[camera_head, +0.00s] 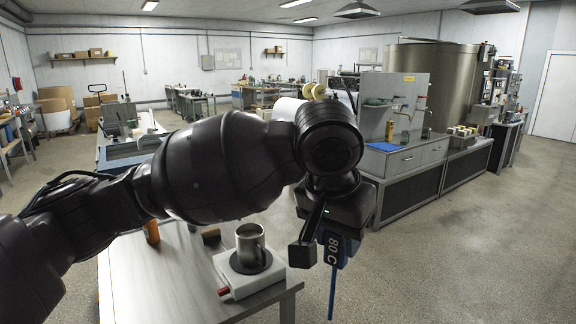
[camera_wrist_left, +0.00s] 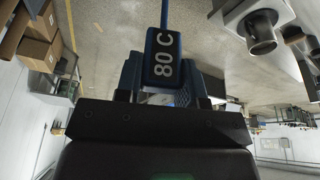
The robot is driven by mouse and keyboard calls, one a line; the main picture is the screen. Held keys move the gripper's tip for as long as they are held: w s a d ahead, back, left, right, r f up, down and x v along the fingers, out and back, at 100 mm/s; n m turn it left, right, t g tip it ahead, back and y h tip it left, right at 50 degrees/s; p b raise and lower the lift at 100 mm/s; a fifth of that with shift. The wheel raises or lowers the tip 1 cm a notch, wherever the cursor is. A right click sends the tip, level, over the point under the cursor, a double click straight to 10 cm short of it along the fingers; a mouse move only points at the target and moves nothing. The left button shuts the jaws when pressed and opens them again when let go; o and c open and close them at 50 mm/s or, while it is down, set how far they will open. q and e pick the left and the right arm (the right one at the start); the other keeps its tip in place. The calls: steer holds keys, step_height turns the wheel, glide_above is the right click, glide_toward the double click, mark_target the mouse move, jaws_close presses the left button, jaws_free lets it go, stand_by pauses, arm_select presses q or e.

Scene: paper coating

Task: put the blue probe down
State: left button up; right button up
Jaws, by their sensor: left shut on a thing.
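The blue probe (camera_head: 335,250) has a dark block marked "80 C" and a thin blue rod hanging straight down. My left gripper (camera_head: 322,238) is shut on its upper part and holds it in the air just right of the table's front right corner. In the left wrist view, the probe (camera_wrist_left: 163,62) sits between the fingers of my left gripper (camera_wrist_left: 165,88), with its label readable. My right gripper is not in view.
A metal cup (camera_head: 250,240) stands on a white hot plate (camera_head: 247,284) at the right side of the light table (camera_head: 150,285). My left arm hides part of the table's back. Open floor lies to the right. A counter (camera_head: 405,160) stands farther back.

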arm_select(q)
steer(key=w+a+f+n+y, duration=0.1)
steer(key=w+a+f+n, duration=0.2)
steer(key=a, duration=0.4)
steer(key=w+a+f+n, duration=0.2)
steer(key=w+a+f, duration=0.2)
steer(key=a, duration=0.3)
steer(key=s+a+f+n+y, duration=0.1)
steer(key=s+a+f, duration=0.4)
steer(key=a+f, duration=0.9)
steer(key=shift+s+f+n+t, duration=0.2)
steer(key=shift+f+n+t, duration=0.3)
steer(key=shift+n, duration=0.3)
steer(key=shift+f, duration=0.15)
